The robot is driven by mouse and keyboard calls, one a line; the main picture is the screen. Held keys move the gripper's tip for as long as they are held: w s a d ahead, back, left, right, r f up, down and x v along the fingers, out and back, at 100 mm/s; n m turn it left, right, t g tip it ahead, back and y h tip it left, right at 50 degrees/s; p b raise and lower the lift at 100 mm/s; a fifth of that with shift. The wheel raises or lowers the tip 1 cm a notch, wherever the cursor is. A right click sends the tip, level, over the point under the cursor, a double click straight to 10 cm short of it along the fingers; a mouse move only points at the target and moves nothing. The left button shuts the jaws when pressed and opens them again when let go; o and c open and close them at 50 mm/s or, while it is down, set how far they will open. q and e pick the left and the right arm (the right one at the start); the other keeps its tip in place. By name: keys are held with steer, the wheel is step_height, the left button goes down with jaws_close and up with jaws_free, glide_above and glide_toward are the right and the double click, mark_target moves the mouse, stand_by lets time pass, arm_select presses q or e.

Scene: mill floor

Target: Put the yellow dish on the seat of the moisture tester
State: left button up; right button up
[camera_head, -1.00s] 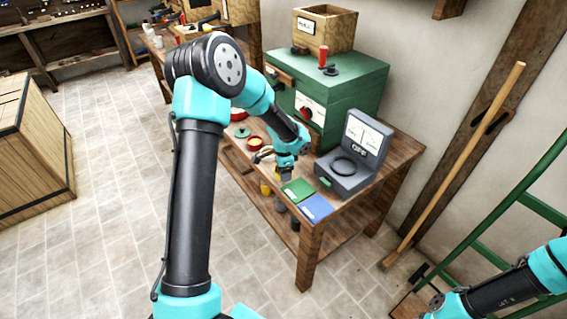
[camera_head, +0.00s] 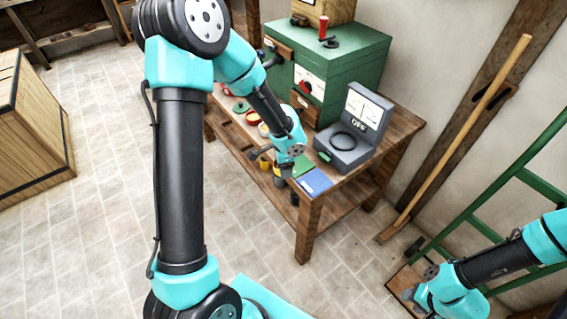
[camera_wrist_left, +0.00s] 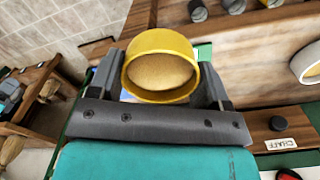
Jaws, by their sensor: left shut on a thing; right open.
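The yellow dish (camera_wrist_left: 160,75) is between the fingers of my left gripper (camera_wrist_left: 163,88), its round opening facing the left wrist camera and a tan fill inside. In the head view my left gripper (camera_head: 284,172) is over the front edge of the bench, left of the moisture tester; the dish is too small there to make out surely. The moisture tester (camera_head: 338,153) is a grey case with a raised lid panel reading OFF. Its seat, a dark ring (camera_head: 344,141), looks empty. My right gripper (camera_head: 412,296) is open, low at the right, away from the bench.
A blue card (camera_head: 315,181) and a green card (camera_head: 302,165) lie before the tester. A green machine (camera_head: 330,70) stands behind it. Several cups, one yellow (camera_head: 264,162), are below. A green ladder (camera_head: 500,195) leans at right.

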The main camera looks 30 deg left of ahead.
stand_by(0.3)
arm_select(q)
steer(key=w+d+r+n, duration=0.6)
steer(key=w+d+r, duration=0.3)
steer(key=shift+w+d+r, duration=0.25)
steer(key=shift+w+d, duration=0.1)
steer(key=shift+w, duration=0.05)
